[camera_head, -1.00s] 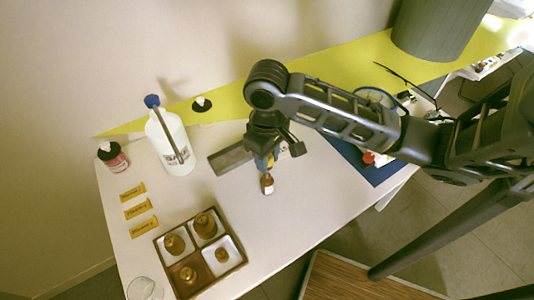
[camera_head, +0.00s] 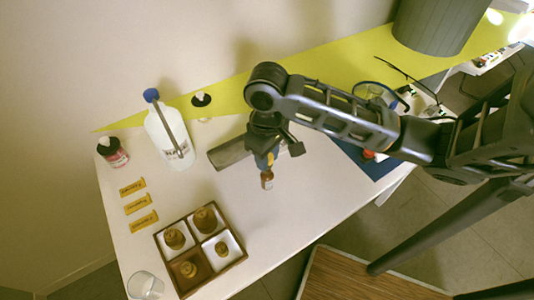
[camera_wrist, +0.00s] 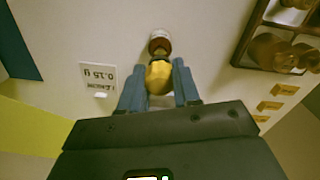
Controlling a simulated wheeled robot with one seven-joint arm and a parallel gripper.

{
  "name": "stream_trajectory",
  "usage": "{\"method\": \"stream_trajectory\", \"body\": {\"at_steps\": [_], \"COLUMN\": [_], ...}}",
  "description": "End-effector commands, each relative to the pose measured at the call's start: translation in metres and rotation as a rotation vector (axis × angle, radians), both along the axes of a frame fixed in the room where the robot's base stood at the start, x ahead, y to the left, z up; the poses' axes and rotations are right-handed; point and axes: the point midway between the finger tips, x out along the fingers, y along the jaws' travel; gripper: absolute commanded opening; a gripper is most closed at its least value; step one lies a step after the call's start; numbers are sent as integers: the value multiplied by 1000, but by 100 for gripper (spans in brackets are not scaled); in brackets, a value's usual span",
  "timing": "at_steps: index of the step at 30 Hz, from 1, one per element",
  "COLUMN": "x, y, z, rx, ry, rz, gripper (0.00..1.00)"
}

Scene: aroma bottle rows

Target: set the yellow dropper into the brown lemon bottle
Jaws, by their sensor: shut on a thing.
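My gripper (camera_head: 268,162) is shut on the yellow dropper (camera_wrist: 159,77), which sits between the blue fingers in the wrist view. The small brown bottle (camera_head: 267,181) with a pale label stands on the white table right below the fingers. In the wrist view the bottle (camera_wrist: 160,46) lies just beyond the dropper's yellow bulb, in line with it. The dropper's lower end is hidden behind the bulb, so I cannot tell whether it is inside the bottle's neck.
A brown-framed tray (camera_head: 240,263) with several brown bottles stands front left. Yellow labels (camera_head: 137,204) lie behind it. A white bottle with a blue cap (camera_head: 169,137) and a red-labelled bottle (camera_head: 113,153) stand further back. A printed card (camera_wrist: 98,78) is left of the fingers.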

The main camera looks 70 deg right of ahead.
Motion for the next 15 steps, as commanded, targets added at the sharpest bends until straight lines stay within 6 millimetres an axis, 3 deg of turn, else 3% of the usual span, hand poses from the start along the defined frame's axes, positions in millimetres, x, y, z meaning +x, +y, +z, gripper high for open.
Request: {"method": "stream_trajectory", "body": {"at_steps": [15], "x": [0], "y": [0], "z": [-17], "rx": [0], "ry": [-1], "rz": [0], "gripper": [24]}}
